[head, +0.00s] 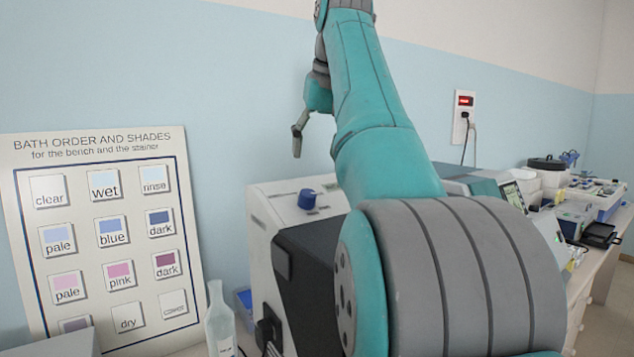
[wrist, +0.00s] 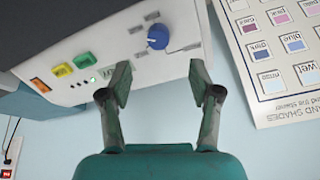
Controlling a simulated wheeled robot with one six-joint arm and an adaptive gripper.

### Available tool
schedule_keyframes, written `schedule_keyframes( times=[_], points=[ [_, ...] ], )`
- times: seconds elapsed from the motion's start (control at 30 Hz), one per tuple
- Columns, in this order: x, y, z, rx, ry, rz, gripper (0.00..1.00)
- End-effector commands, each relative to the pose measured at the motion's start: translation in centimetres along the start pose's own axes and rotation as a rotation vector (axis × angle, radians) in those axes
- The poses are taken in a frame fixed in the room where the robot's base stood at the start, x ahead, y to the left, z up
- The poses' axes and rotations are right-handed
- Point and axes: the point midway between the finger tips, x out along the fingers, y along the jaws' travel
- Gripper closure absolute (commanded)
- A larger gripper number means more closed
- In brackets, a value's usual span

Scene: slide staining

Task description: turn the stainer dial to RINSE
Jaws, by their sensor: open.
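The stainer (head: 270,222) is a pale box with a dark front, standing on the bench below my arm. Its blue dial (head: 307,199) sits on the top panel. In the wrist view the dial (wrist: 158,36) lies ahead of my gripper, with small labels around it too blurred to read. My gripper (wrist: 160,77) is open and empty, its two fingers spread apart and not touching the dial. In the head view my gripper (head: 297,140) hangs in the air above the stainer, close to the wall.
A bath order chart (head: 105,235) leans against the wall at left. A bottle (head: 221,325) stands in front of it. The stainer panel also has yellow (wrist: 62,70), green (wrist: 85,61) and orange (wrist: 40,85) buttons. My arm hides part of the stainer. Other bench equipment (head: 590,195) stands at right.

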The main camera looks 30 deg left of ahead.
Motion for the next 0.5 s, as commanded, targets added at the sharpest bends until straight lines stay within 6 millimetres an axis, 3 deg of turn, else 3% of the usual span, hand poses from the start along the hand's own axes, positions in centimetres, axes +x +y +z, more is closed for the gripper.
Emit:
schedule_keyframes(
  times=[0.23,0.5],
  points=[
    [0.9,-0.1,0.0,-0.001,-0.001,-0.001,0.37],
    [5.5,-0.1,0.1,-0.001,-0.003,-0.001,0.37]
  ],
)
